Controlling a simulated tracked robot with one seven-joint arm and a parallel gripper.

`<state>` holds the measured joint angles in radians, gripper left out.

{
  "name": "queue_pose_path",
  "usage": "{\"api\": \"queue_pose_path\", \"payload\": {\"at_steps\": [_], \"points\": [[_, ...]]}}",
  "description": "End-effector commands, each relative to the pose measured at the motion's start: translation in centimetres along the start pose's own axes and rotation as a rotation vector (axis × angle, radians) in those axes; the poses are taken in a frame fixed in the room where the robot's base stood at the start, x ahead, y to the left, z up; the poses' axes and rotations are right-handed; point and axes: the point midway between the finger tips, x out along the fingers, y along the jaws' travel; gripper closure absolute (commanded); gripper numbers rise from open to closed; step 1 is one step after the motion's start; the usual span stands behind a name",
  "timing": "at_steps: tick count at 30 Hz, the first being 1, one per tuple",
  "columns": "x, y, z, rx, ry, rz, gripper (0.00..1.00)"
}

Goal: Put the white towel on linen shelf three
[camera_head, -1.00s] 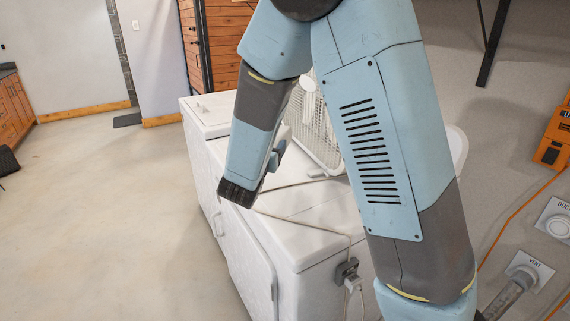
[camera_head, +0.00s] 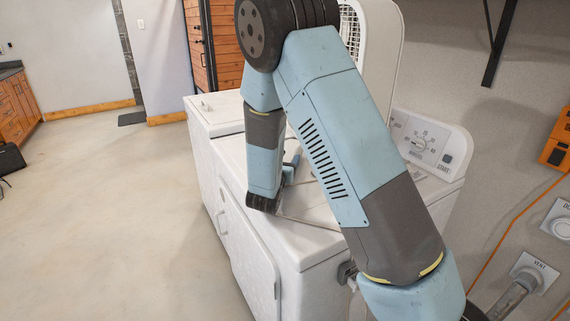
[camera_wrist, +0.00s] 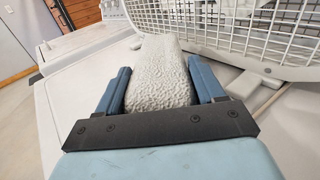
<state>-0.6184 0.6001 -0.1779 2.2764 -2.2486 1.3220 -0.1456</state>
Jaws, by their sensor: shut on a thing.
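The white towel (camera_wrist: 160,75) is a rolled or folded, rough-textured bundle. It sits between the two blue fingers of my gripper (camera_wrist: 160,68) in the wrist view, with a finger pressed to each side. In the head view my gripper (camera_head: 290,167) is low over the top of a white appliance (camera_head: 222,110), and the towel is hidden behind my arm. I cannot tell whether the towel touches the appliance top. I cannot make out a linen shelf in either view.
A white wire grille (camera_wrist: 250,30) stands just beyond the towel on the right, with a pale cord (camera_wrist: 272,98) near it. A control panel with a dial (camera_head: 421,138) rises at the appliance's back. Open floor (camera_head: 110,210) lies to the left.

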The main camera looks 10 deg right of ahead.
Motion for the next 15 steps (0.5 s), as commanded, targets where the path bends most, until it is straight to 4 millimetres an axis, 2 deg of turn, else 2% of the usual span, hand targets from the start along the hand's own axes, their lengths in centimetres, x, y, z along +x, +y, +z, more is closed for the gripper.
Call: {"api": "queue_pose_path", "payload": {"at_steps": [3,9,10,15], "points": [[0.0,-0.01,-1.08,-0.001,-0.001,0.0,0.67],[-0.04,0.0,-1.2,0.0,0.0,0.001,0.68],[-0.05,-0.01,-1.22,0.0,0.001,0.001,0.3],[-0.06,0.01,-1.19,0.0,0.0,0.001,0.14]]}}
